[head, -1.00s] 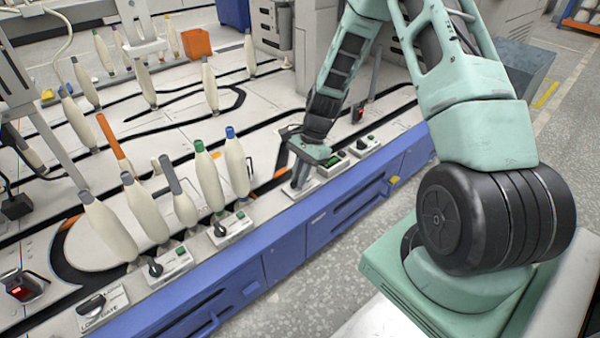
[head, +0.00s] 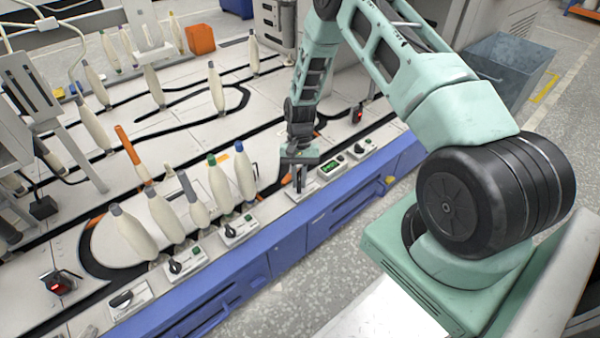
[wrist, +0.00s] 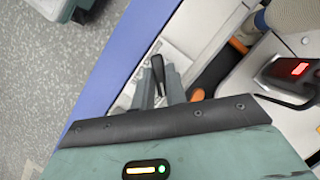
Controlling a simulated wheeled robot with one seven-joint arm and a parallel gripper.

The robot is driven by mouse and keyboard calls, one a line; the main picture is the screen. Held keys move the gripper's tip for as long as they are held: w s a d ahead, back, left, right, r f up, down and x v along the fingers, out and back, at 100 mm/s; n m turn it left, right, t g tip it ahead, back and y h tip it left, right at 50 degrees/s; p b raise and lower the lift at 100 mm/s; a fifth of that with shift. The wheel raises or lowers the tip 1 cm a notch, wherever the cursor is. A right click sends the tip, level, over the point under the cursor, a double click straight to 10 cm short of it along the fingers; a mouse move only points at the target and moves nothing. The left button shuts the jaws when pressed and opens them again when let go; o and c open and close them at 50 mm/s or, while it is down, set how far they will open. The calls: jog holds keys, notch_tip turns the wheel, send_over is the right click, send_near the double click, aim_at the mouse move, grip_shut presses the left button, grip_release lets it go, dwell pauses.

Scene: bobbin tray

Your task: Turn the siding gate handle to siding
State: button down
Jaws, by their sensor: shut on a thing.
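My gripper (head: 299,184) points down at the front edge of the bench, over a small white plate (head: 308,191). In the wrist view, its two grey fingers (wrist: 160,84) are closed around a dark upright handle (wrist: 157,68). The handle's top shows between the fingers. This appears to be the siding gate handle. Its label is not readable, and the fingers hide most of the plate, so I cannot tell its exact turn position.
Bobbins, including one with a blue top (head: 245,172), stand to the left. Another gate handle (head: 122,299) is at lower left. A red-lit device (wrist: 289,75) is nearby.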

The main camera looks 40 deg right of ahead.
jog(key=shift+n+h+p, duration=0.3)
jog(key=shift+n+p, duration=0.25)
jog(key=shift+n, duration=0.65)
jog(key=shift+w, duration=0.1)
jog(key=c, duration=1.4)
grip_release()
jog(key=shift+c, duration=0.2)
jog(key=shift+a, duration=0.1)
jog(key=p+v, duration=0.4)
jog(key=v, duration=1.3)
jog(key=shift+w, duration=0.35)
jog(key=shift+a+r, duration=0.15)
